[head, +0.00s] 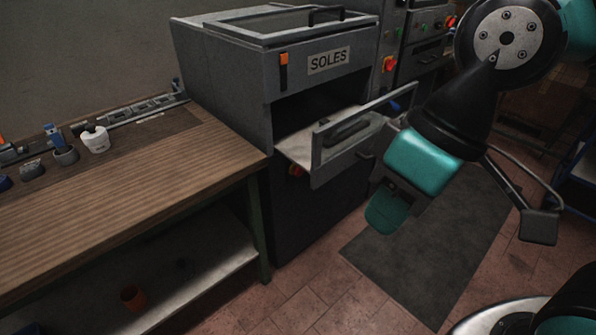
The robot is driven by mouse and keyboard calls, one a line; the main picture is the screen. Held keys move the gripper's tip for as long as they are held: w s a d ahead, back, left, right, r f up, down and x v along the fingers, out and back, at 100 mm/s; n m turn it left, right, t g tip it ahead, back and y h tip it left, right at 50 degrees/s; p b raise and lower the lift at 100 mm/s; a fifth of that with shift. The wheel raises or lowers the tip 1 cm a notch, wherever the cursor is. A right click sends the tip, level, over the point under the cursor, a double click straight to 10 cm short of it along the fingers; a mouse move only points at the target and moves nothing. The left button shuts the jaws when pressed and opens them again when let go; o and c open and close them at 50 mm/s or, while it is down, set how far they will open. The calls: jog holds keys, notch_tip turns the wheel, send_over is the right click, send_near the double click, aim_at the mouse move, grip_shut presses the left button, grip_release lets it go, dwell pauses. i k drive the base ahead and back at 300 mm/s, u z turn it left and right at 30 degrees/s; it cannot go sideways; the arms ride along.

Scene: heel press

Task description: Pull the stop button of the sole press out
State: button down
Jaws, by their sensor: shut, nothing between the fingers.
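The sole press (220,75) is a grey cabinet labelled SOLES, standing at the centre back beside the bench. A red button (389,63) sits on the upright panel at its right side. A smaller red-orange knob (295,170) shows low on the front, partly hidden under the pulled-out drawer. I cannot tell for certain which is the stop button, or whether either is pressed in. My gripper (386,214) is teal and black, shut and empty. It hangs in front of the press, right of the drawer in the picture and apart from both red controls.
The press drawer (318,155) with its grey handle frame juts out. A wooden bench (150,165) with small parts runs along the left. Another machine with red and green buttons (437,24) stands behind right. A dark mat (425,255) covers open floor.

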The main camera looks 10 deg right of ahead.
aim_at(298, 173)
jog(key=z, duration=0.5)
jog(key=k, duration=1.1)
jog(key=u, duration=0.55)
jog(key=i, duration=1.45)
jog(key=z, duration=0.25)
